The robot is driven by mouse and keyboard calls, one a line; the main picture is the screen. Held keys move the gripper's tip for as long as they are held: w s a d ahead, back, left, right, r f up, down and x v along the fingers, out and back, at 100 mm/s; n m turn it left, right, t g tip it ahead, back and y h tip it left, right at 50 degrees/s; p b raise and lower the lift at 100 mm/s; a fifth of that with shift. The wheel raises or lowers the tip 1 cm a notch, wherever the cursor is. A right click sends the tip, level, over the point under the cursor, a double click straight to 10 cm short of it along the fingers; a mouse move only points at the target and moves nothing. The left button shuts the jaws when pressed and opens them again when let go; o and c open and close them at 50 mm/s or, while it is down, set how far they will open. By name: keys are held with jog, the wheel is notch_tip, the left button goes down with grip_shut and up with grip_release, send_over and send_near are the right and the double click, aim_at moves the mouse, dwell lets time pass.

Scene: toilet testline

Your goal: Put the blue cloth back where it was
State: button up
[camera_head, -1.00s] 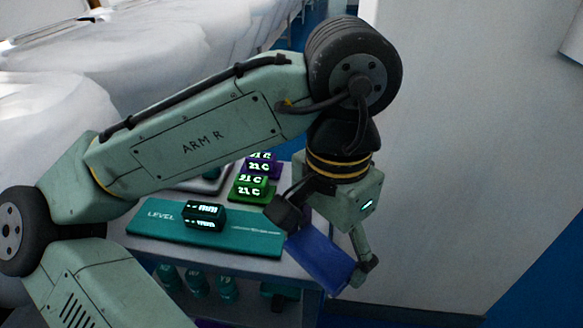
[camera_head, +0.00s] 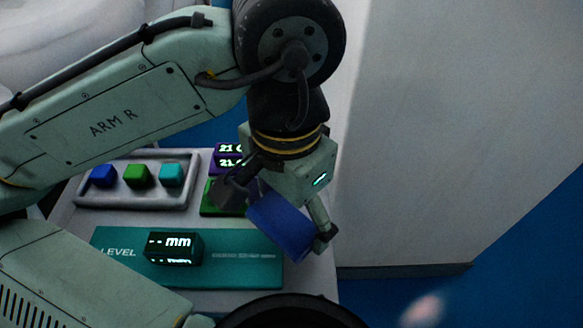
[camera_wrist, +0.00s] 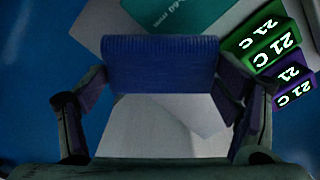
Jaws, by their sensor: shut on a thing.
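The blue cloth (camera_head: 279,222) is a flat, folded blue piece held in my gripper (camera_head: 283,208). In the wrist view the cloth (camera_wrist: 160,64) spans the gap between the two fingers of my gripper (camera_wrist: 160,88). The gripper is shut on it. The cloth hangs tilted at the right part of the cart top (camera_head: 315,265), and I cannot tell whether it touches the surface.
A teal LEVEL mat (camera_head: 125,268) bears a dark "mm" display block (camera_head: 174,248). Behind it, a grey tray (camera_head: 186,200) holds blue, green and teal cubes. Green (camera_head: 215,198) and purple (camera_head: 226,158) "21 C" blocks stand close behind my gripper. A pale wall (camera_head: 430,130) rises at right.

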jog(key=w, duration=0.6)
jog(key=w+d+f, duration=0.1)
jog(key=w, duration=0.3)
jog(key=shift+w+p, duration=0.1)
jog(key=shift+p, duration=0.3)
jog(key=shift+w+f, duration=0.1)
jog(key=shift+f, duration=1.7)
jog(key=shift+f, duration=0.1)
jog(key=o, duration=1.2)
jog(key=shift+a, duration=0.1)
jog(key=shift+c, duration=0.2)
notch_tip(320, 180, up, 12)
